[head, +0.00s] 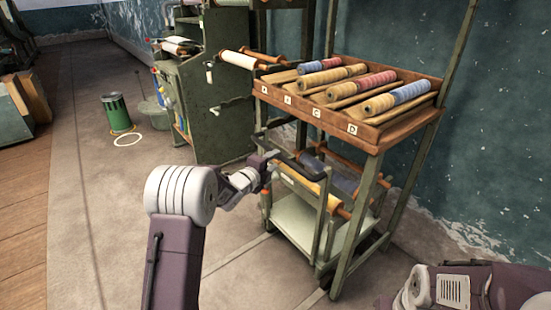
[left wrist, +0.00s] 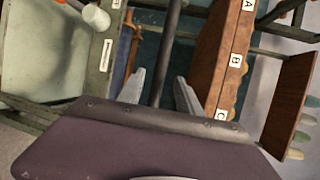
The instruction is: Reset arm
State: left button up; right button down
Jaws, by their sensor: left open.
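My left arm reaches in from the bottom of the head view. Its gripper (head: 268,162) is near the dark handle (head: 312,174) of a small green cart (head: 293,215) beneath the slanted rack. In the left wrist view my left gripper (left wrist: 160,92) is open, its two grey fingers apart. A dark bar (left wrist: 168,50) runs between or behind the fingers; I cannot tell whether it touches them. Part of my right arm shows at the bottom right of the head view, but its gripper does not show.
A wooden rack (head: 352,130) with lettered bays holds several coloured rolls. A green machine (head: 215,110) stands behind at the left. A green bin (head: 117,113) and a white ring (head: 127,140) are on the floor.

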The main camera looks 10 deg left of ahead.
pick_arm(q)
jog(key=s+f+n+g+y, duration=0.1)
jog(key=s+f+n+g, duration=0.5)
jog(key=s, duration=0.6)
jog(key=s+f+n+g+y, duration=0.2)
jog(key=s+f+n+g, duration=0.15)
jog(key=s+n, duration=0.65)
jog(key=s+f+n+g+y, duration=0.1)
jog(key=s+f+n+g, duration=0.35)
jog(key=s, duration=0.95)
notch_tip(320, 180, up, 32)
jog(key=s+d+n+p, duration=0.1)
jog(key=s+p, duration=0.1)
jog(key=p, duration=3)
